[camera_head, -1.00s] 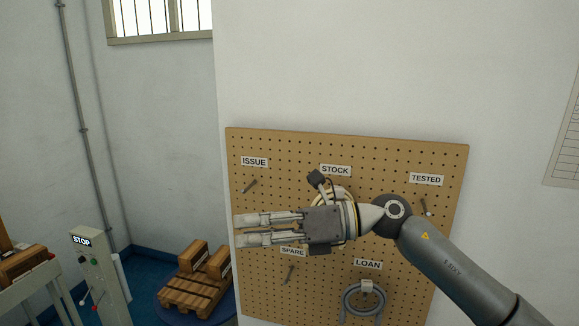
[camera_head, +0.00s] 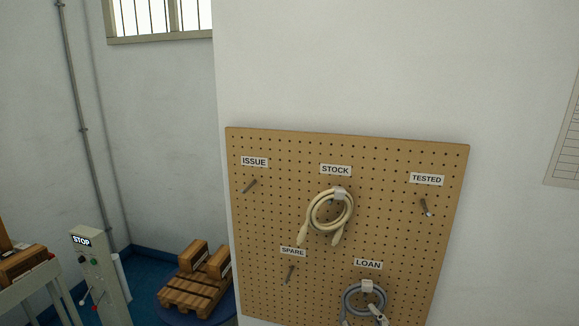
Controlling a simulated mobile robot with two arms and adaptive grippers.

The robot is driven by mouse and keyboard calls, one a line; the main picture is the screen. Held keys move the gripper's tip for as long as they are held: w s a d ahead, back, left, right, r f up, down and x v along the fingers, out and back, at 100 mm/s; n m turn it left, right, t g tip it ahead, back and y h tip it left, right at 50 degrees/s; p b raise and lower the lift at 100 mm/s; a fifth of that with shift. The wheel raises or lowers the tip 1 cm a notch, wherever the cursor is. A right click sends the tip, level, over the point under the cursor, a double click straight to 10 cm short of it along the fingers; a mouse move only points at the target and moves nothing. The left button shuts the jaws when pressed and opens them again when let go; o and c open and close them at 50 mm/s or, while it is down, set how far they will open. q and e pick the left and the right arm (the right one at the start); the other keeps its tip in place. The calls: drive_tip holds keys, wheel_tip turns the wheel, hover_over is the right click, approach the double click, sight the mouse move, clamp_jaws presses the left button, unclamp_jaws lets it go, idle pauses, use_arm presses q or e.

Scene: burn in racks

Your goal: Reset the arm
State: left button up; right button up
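A pegboard (camera_head: 390,240) hangs on the white wall. A coiled cream cable (camera_head: 312,213) hangs under the STOCK label, with its two ends pointing down. A coiled grey cable (camera_head: 349,300) hangs under the LOAN label, its lower part cut off by the frame. My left gripper is out of view.
The pegs under ISSUE (camera_head: 249,186), SPARE (camera_head: 290,274) and TESTED (camera_head: 425,207) are bare. A grey STOP post (camera_head: 100,270) and a wooden pallet-like fixture (camera_head: 190,295) stand at lower left. The space in front of the upper board is clear.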

drive_tip(key=s+d+f+m+g, duration=0.3)
drive_tip(key=s+f+g, duration=0.3)
drive_tip(key=s+f, duration=0.5)
drive_tip(key=s+d+f+m+g, duration=0.25)
drive_tip(key=s+f+g, duration=0.35)
drive_tip(key=s, duration=1)
wheel_tip(320, 180, down, 32)
drive_tip(key=s+f+g+b, duration=0.1)
drive_tip(key=b, duration=0.5)
use_arm(q)
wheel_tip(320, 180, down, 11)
drive_tip(key=b, duration=0.5)
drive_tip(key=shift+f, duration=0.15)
use_arm(e)
drive_tip(key=s+d+f+g+h, duration=0.1)
drive_tip(key=s+d+f, duration=0.1)
drive_tip(key=s+f, duration=1.5)
wheel_tip(320, 180, down, 4)
drive_tip(key=shift+s+d+f, duration=0.1)
drive_tip(key=shift+s+d, duration=0.05)
drive_tip(key=shift+d, duration=0.1)
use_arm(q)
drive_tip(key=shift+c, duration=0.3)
use_arm(e)
drive_tip(key=shift+c, duration=0.2)
